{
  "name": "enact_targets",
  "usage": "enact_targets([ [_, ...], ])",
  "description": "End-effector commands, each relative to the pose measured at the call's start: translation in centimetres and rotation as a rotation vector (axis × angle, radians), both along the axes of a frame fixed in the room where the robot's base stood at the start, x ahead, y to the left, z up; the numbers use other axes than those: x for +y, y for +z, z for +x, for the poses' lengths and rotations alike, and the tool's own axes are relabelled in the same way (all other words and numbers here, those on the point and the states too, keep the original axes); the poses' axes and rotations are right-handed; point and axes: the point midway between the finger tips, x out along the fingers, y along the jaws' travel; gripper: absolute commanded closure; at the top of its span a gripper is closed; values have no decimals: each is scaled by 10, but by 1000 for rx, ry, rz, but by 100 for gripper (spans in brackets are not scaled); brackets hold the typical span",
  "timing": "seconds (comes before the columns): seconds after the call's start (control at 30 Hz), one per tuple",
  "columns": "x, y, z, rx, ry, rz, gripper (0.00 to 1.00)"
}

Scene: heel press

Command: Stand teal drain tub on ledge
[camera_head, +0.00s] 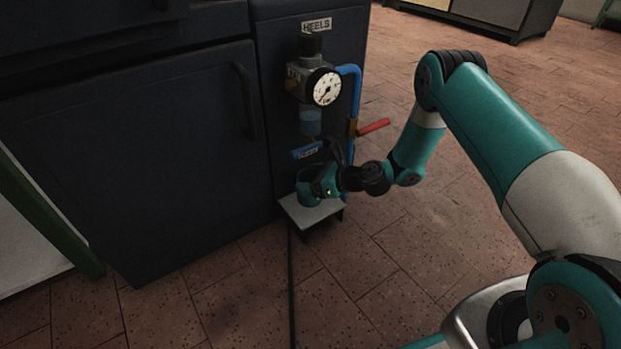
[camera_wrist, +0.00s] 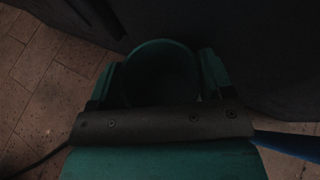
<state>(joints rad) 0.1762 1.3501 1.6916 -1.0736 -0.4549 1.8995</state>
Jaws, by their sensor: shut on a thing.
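The teal drain tub (camera_wrist: 162,75) is a round, open-topped cup. In the wrist view it sits between the two fingers of my gripper (camera_wrist: 155,68), which are shut on it. In the head view the tub (camera_head: 306,194) is at or just above the small grey ledge (camera_head: 311,213) low on the dark cabinet. My gripper (camera_head: 318,185) reaches it from the right. I cannot tell whether the tub's base touches the ledge, and the ledge does not show clearly in the wrist view.
Above the ledge are a regulator with a round gauge (camera_head: 324,87), a clear bowl (camera_head: 311,122), a blue-handled valve (camera_head: 307,150), a blue pipe (camera_head: 357,90) and a red lever (camera_head: 374,126). A black hose (camera_head: 291,280) runs down the floor.

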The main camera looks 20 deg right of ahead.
Motion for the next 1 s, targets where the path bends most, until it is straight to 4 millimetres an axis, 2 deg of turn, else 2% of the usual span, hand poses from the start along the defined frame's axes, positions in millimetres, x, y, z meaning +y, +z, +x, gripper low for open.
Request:
enact_targets([
  [0.37,0,-4,0,0,-1,-2,47],
  [0.4,0,-4,0,0,-1,-2,24],
  [0.5,0,-4,0,0,-1,-2,1],
  [0.77,-2,-3,1,-3,-3,-2,0],
  [0.87,-8,2,-3,-2,-6,-3,0],
  [1.0,-24,15,-18,2,-7,-1,0],
])
